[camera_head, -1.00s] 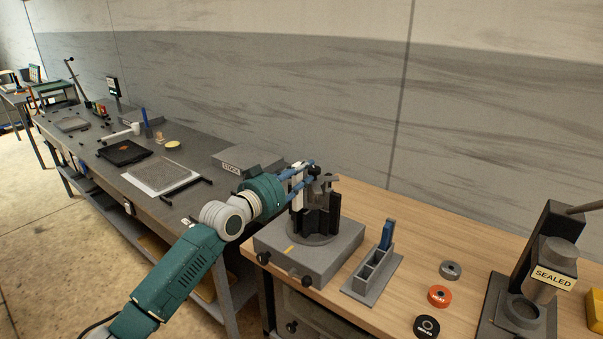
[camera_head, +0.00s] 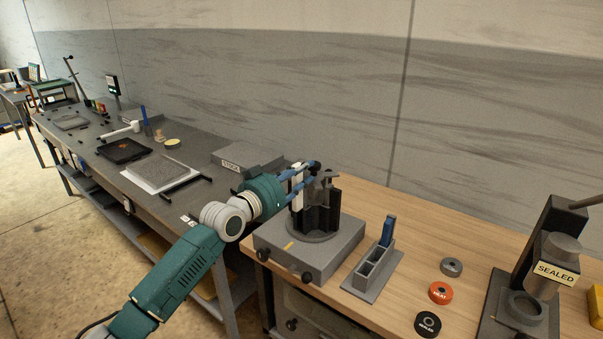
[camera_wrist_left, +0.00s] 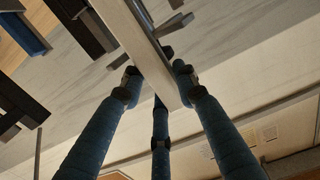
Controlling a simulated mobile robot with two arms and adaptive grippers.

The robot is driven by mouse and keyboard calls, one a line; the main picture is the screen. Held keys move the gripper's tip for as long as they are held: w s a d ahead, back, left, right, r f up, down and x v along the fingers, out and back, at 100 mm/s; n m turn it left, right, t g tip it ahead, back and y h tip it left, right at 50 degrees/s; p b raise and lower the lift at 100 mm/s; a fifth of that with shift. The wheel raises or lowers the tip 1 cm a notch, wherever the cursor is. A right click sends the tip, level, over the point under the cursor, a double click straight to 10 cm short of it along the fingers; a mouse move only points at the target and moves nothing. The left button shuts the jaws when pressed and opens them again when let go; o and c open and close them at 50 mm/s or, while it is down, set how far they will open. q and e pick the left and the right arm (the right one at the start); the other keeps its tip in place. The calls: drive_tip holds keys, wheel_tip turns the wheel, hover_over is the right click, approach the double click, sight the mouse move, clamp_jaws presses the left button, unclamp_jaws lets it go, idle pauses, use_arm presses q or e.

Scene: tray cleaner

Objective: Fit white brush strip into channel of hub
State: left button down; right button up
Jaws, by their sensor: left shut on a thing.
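The white brush strip (camera_head: 297,192) stands roughly upright at the left side of the dark hub (camera_head: 322,218). The hub sits on a round seat on a grey fixture block (camera_head: 335,247). My left gripper (camera_head: 307,175) comes in from the left with blue fingers shut on the strip. In the left wrist view the fingers (camera_wrist_left: 158,80) close around the pale strip (camera_wrist_left: 138,45), and dark hub parts (camera_wrist_left: 90,32) show at upper left. I cannot tell whether the strip is inside a channel; the contact is hidden. My right gripper is not in view.
A grey slotted holder with a blue piece (camera_head: 372,270) stands right of the fixture. Grey, orange and black rings (camera_head: 440,292) lie further right, near a press marked SEALED (camera_head: 553,262). A grey STOCK box (camera_head: 246,160) stands behind my arm. Wooden tabletop behind the holder is clear.

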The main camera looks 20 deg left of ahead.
use_arm(q)
drive_tip(key=shift+f+b, duration=0.5)
drive_tip(key=shift+f, duration=0.15)
drive_tip(key=shift+r+p, duration=0.45)
drive_tip(key=shift+p, duration=0.1)
drive_tip(key=shift+r, duration=0.45)
drive_tip(key=shift+f+b, duration=0.55)
drive_tip(key=shift+f, duration=0.3)
idle(0.8)
